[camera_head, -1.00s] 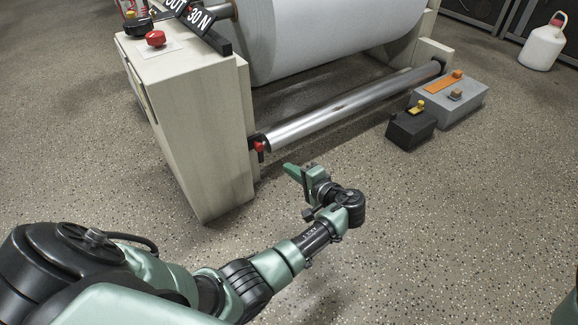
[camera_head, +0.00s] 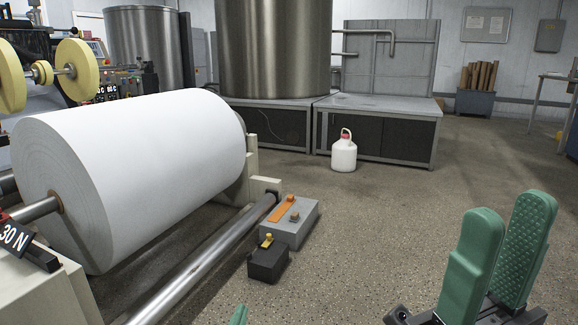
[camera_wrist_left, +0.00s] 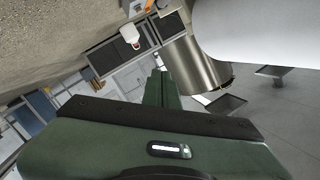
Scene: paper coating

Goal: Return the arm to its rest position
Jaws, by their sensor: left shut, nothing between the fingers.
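My left gripper (camera_head: 239,315) shows only as a small green tip at the bottom edge of the head view. In the left wrist view its green fingers (camera_wrist_left: 160,90) are together with nothing between them. My right gripper (camera_head: 508,212) stands at the lower right of the head view, its two green padded fingers pointing up and apart, with nothing seen between them. Most of the left arm is out of the head view.
A large white paper roll (camera_head: 140,165) and a metal roller (camera_head: 205,255) stand at left. A grey box (camera_head: 290,235) and a black box (camera_head: 267,262) sit on the floor beside them. A white jug (camera_head: 344,155) stands farther back. Open floor lies at right centre.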

